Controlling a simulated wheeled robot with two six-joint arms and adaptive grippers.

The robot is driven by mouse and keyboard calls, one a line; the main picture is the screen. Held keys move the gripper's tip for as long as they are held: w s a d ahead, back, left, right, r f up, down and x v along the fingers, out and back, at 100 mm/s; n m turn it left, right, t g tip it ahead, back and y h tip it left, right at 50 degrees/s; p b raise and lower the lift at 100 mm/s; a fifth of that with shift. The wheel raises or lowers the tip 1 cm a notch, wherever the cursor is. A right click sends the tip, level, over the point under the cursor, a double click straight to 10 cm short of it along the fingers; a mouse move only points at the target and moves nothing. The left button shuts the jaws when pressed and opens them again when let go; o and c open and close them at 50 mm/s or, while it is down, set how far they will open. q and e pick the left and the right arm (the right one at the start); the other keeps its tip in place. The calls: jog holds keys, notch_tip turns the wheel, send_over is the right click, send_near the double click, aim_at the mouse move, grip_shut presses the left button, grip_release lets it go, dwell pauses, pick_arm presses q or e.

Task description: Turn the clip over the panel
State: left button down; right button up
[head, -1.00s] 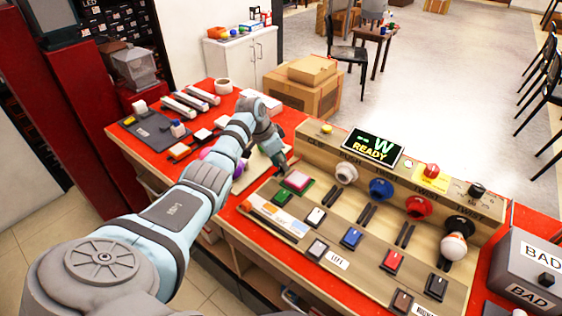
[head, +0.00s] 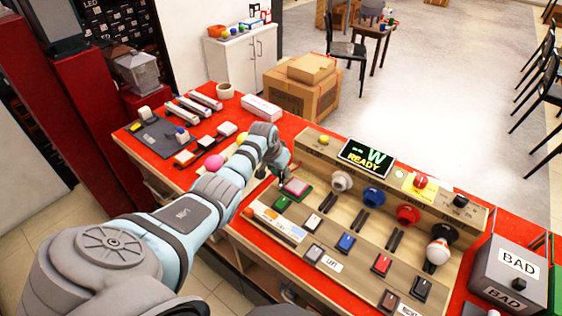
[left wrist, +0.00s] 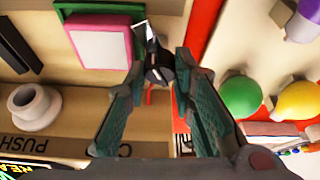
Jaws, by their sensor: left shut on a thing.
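The clip (left wrist: 158,72) is a small dark piece with a thin, pale pointed part. In the left wrist view it sits between the fingertips of my left gripper (left wrist: 157,66), which is shut on it. In the head view my left gripper (head: 284,174) is at the left end of the wooden panel (head: 352,214), just behind the pink square button (head: 295,187). The clip is too small to make out there. The pink button in its green frame also shows in the left wrist view (left wrist: 98,44), left of the clip. I cannot tell whether the clip touches the panel. My right gripper is out of view.
The panel carries a READY screen (head: 366,156), a red knob (head: 408,214), a blue knob (head: 374,196) and several switches. A grey BAD box (head: 508,272) stands at the right. Red tabletop is bare behind the panel.

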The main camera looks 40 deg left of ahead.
pick_arm(q)
jog(key=shift+d+r+n+y+p, duration=0.2)
jog(key=shift+n+y+p, duration=0.3)
jog(key=shift+n, duration=0.4)
jog(key=shift+f+n+p, duration=0.1)
jog(key=shift+n+p, duration=0.35)
jog(key=shift+n, duration=0.55)
jog(key=n, duration=0.1)
jog(key=n+g+y, duration=0.1)
jog(key=shift+w+f+n, duration=0.1)
jog(key=shift+w+n, duration=0.05)
jog(key=shift+n, duration=0.15)
jog(key=shift+f+n+y+b, duration=0.1)
jog(key=shift+n+y+b, duration=0.5)
jog(key=shift+n, duration=0.3)
jog(key=shift+n+g+b, duration=0.4)
jog(key=shift+n+b, duration=0.35)
jog(key=shift+n, duration=0.05)
jog(key=shift+d+n+g+y+b, duration=0.1)
jog(key=shift+n+g+y+b, duration=0.25)
jog(key=shift+n+b, duration=1)
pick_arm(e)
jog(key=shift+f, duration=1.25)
pick_arm(q)
jog(key=c, duration=1.4)
grip_release()
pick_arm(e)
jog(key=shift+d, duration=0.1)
